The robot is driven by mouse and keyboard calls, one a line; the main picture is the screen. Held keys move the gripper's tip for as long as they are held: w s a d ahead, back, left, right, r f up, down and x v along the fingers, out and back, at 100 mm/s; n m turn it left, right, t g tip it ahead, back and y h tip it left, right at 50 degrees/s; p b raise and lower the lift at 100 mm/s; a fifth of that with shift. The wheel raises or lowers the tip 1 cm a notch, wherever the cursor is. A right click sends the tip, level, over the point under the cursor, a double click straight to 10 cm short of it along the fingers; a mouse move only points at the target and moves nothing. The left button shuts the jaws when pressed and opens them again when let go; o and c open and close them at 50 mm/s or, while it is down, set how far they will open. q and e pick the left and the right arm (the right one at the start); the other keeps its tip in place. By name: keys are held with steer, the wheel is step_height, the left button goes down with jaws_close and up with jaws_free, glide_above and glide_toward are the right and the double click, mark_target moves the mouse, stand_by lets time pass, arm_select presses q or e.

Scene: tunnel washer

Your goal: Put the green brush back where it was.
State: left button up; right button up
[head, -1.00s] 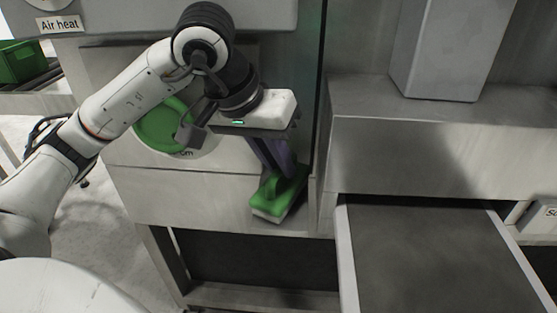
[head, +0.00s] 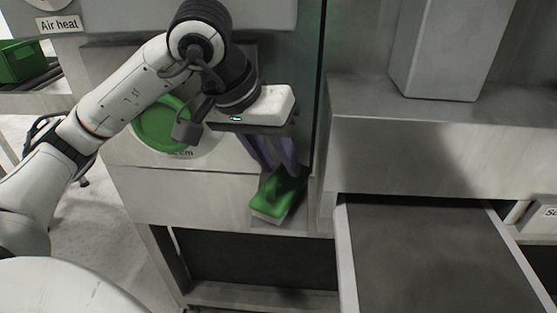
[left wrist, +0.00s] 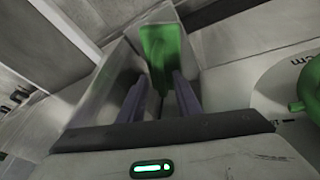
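The green brush (head: 278,196), with a pale underside, is low in front of the steel cabinet front, below my left gripper (head: 278,166). In the left wrist view the brush (left wrist: 160,45) is beyond the fingers, and its handle lies between them. My left gripper's two purple fingers (left wrist: 160,88) are spread, with a visible gap on each side of the handle. What carries the brush from below is hard to tell; grey walls (left wrist: 112,75) show beside it in the left wrist view. My right gripper is not in view.
A round green knob or cap (head: 160,125) on a white disc is left of the gripper, close to the wrist. A grey drawer or tray (head: 430,260) juts out at lower right. A tall pale box (head: 445,50) stands on the steel ledge (head: 430,105).

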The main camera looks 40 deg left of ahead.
arm_select(q)
steer(key=p+v, duration=0.1)
steer(key=v, duration=1)
steer(key=shift+r, duration=0.1)
